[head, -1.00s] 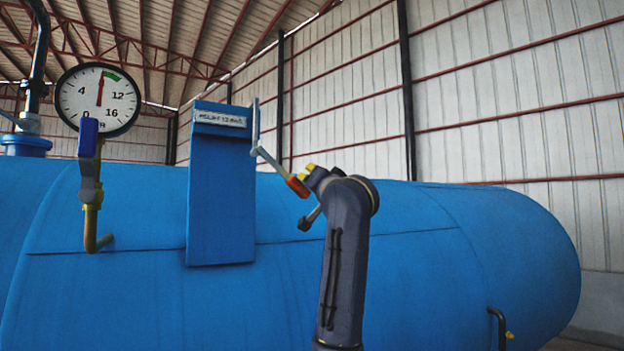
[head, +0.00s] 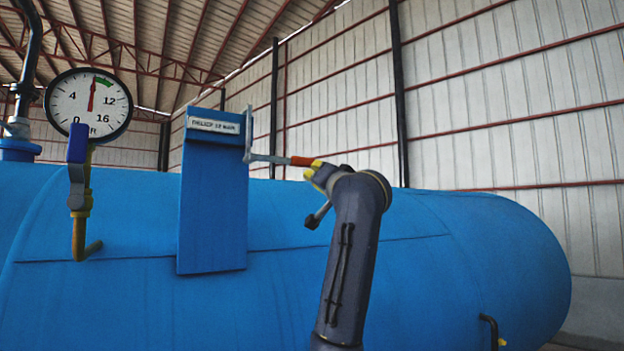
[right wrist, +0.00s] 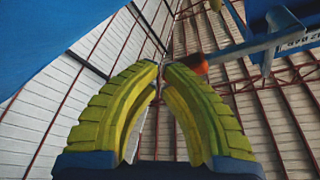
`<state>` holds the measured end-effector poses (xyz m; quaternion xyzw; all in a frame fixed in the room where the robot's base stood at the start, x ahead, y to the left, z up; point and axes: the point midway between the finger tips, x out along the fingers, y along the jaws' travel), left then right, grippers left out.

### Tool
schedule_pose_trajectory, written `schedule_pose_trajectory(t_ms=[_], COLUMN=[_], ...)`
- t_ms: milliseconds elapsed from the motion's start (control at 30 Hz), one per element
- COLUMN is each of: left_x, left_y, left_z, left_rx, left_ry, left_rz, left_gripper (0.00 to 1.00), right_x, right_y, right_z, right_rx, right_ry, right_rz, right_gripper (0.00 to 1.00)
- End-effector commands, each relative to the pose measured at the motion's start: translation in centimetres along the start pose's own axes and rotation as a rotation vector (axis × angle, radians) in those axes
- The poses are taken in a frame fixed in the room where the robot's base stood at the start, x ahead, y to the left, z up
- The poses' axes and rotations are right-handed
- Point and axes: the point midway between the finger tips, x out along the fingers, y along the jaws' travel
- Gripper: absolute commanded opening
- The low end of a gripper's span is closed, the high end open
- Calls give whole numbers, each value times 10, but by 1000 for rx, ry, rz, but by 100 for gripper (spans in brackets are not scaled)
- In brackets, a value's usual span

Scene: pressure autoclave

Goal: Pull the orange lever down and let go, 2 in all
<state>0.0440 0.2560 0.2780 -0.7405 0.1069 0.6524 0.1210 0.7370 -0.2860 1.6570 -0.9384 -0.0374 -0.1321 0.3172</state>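The orange lever (head: 303,161) is the orange grip of a grey crank arm. The crank joins a grey upright bar at the right edge of the blue panel (head: 212,195). The lever now lies nearly level. My right gripper (head: 314,169) is at the lever's outer end, its yellow fingers against or just beside the orange grip. In the right wrist view the fingertips (right wrist: 160,72) meet, with almost no gap. The orange grip (right wrist: 192,63) shows just past the right fingertip. Contact is not clear. My left gripper is out of view.
A round pressure gauge (head: 88,104) stands left of the panel; its red needle points nearly straight up. A blue-handled valve (head: 78,165) on a yellow pipe is below it. The blue tank (head: 450,270) fills the lower view.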

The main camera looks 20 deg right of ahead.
Motion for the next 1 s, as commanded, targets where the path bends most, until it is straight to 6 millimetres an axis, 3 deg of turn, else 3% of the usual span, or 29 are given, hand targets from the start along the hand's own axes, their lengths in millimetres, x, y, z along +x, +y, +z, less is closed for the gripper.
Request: schedule_pose_trajectory(t_ms=[200, 433, 1000], left_x=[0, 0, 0], left_y=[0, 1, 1], left_z=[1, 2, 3], left_rx=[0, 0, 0], left_ry=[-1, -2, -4], left_rz=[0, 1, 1], left_gripper=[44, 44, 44], right_x=[-33, -56, -66], right_y=[-2, -2, -2], right_z=[-1, -2, -2], right_rx=[1, 0, 0], right_ry=[3, 3, 3], right_rz=[-2, -2, -1], right_gripper=[0, 0, 0])
